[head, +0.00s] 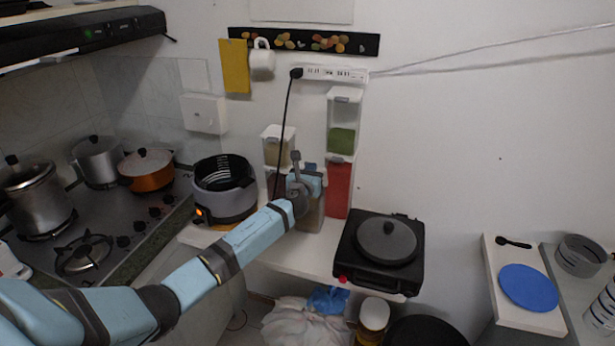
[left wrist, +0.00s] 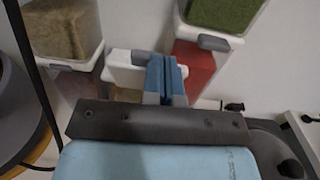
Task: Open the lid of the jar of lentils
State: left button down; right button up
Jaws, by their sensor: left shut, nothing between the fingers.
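Clear dispenser jars with white lids and grey tabs stand against the wall. A green-filled jar (head: 342,138) sits on a red-filled jar (head: 338,188). To their left is a jar with tan contents (head: 278,152); it also shows in the left wrist view (left wrist: 60,28). A front jar with brownish contents (head: 311,216) stands under my left gripper (left wrist: 166,78). I cannot tell by label which jar holds lentils. My left gripper is shut and empty, its blue fingers together at the front jar's white lid (left wrist: 122,72). Whether they touch it is unclear. My right gripper is not in view.
A grey cooker (head: 225,192) stands left of the jars, with a black cord (head: 286,120) running up to a power strip (head: 335,74). A black cooker with a lidded pan (head: 387,240) is at the right. The stove with pots (head: 97,160) is far left.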

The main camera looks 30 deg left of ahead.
pick_arm(q)
jog(key=shift+w+a+r, duration=0.15)
jog(key=shift+w+r, duration=0.25)
jog(key=shift+w, duration=0.4)
jog(key=shift+f, duration=0.1)
